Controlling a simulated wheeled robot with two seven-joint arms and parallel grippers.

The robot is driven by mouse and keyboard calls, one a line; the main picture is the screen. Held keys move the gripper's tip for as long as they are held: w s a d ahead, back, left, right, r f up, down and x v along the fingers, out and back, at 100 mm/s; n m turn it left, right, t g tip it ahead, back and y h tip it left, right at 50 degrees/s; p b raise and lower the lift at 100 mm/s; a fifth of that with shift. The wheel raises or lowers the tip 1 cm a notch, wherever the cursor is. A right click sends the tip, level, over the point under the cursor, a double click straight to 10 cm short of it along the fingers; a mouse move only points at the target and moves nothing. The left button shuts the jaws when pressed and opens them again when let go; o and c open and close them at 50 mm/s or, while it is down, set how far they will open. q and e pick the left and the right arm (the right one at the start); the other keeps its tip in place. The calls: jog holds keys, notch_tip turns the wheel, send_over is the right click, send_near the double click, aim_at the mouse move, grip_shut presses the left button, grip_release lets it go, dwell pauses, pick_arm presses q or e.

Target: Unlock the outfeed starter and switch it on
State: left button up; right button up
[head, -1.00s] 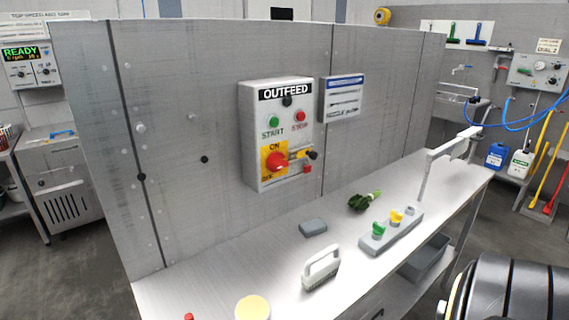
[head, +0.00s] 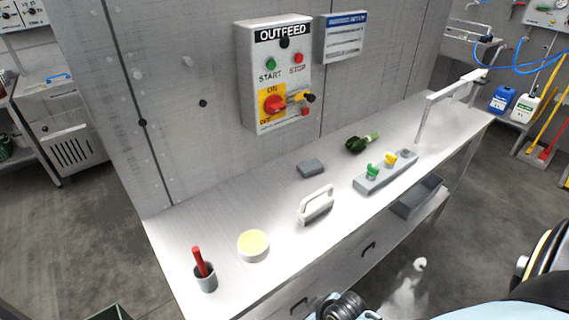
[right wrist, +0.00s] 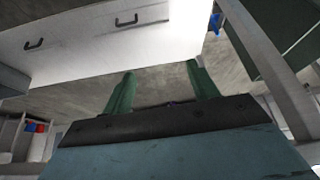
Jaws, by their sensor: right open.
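The OUTFEED starter box (head: 247,88) hangs on the grey wall panel above the bench. It has a green START button (head: 271,63), a red STOP button (head: 299,58) and a red rotary switch (head: 273,104) on a yellow ON/OFF plate. A yellow and dark part (head: 297,97) sits just right of the switch, with a small red piece (head: 305,112) below it. The switch's exact angle is too small to tell. A grey block (head: 370,187) on the bench holds a green-topped piece (head: 372,170) and a yellow-topped piece (head: 390,158). My right gripper (right wrist: 163,78) is open and empty, facing the bench drawers.
A grey bin (head: 418,197) sits under the bench.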

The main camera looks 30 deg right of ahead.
jog(key=shift+n+t+y, duration=0.4)
jog(key=shift+t, duration=0.5)
jog(key=w+r, duration=0.1)
jog(key=r, duration=0.4)
jog(key=w+r+p, duration=0.1)
jog(key=r, duration=0.5)
jog(key=w+r, duration=0.2)
jog(key=r, duration=0.3)
jog(key=shift+a+r, duration=0.15)
jog(key=shift+a, duration=0.2)
jog(key=m+t+p, duration=0.1)
jog(key=m+t, duration=0.1)
jog(key=t, duration=0.9)
send_near(281, 108)
jog(key=shift+h, duration=0.3)
jog(key=w, duration=0.5)
jog(key=w+a, duration=0.1)
jog(key=w, duration=0.2)
jog(key=shift+w+r, duration=0.1)
jog(key=shift+w, duration=0.2)
jog(key=c, duration=1)
